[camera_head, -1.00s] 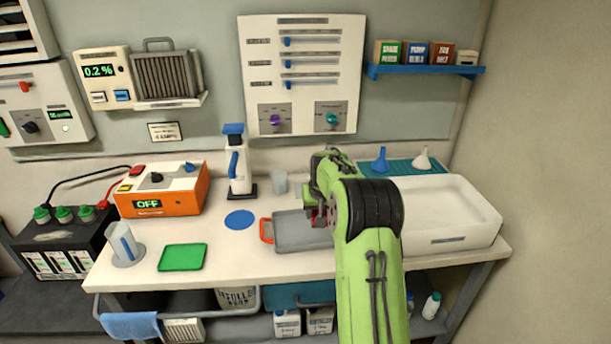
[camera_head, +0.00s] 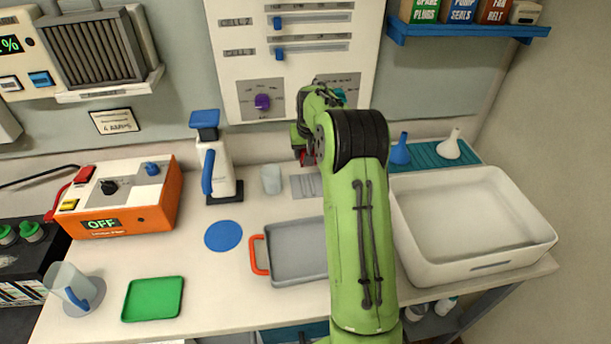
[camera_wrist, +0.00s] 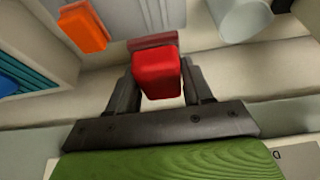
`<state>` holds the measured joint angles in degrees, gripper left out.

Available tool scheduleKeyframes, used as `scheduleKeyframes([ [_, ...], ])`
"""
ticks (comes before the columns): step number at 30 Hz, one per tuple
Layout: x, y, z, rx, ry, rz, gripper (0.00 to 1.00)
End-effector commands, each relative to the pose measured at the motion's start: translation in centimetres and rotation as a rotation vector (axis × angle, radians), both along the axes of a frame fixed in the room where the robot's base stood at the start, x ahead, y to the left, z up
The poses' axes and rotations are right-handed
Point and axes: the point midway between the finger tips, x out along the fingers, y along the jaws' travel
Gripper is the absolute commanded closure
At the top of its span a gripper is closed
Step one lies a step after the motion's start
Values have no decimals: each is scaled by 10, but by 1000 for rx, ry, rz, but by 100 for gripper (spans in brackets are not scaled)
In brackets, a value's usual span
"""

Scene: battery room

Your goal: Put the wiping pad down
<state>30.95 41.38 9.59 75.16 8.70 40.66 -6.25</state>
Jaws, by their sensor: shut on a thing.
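My gripper (camera_head: 302,158) is at the back of the bench, in front of the wall panel. In the wrist view my gripper (camera_wrist: 158,85) has its two dark fingers closed on a red block-shaped grip (camera_wrist: 157,75). A flat, duller red piece shows behind it; I take both for the wiping pad. In the head view only a small red part of the wiping pad (camera_head: 307,159) shows, mostly hidden by my gripper. It appears held above the bench, near a grey ribbed plate (camera_head: 306,186). Its underside is hidden.
A grey tray with an orange handle (camera_head: 298,250) lies in front, partly behind my arm. A white basin (camera_head: 475,255) is right. A blue disc (camera_head: 223,236) and green tray (camera_head: 152,299) lie left.

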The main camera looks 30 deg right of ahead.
Motion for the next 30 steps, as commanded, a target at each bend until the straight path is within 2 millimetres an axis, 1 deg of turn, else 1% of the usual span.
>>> scheduleKeyframes([
  [1,-1,0,-13,3,6,0,78],
  [3,-1,1,-30,4,7,0,78],
  [7,-1,1,-51,3,5,0,78],
  [12,-1,0,-88,3,6,-1,78],
  [13,-1,0,-92,3,5,-1,78],
  [15,-1,0,-97,2,3,-1,78],
  [22,-1,0,-97,1,2,0,78],
  [27,-1,0,-103,1,2,0,78],
  [28,-1,0,-103,1,3,0,47],
  [30,-1,0,-102,1,3,0,36],
])
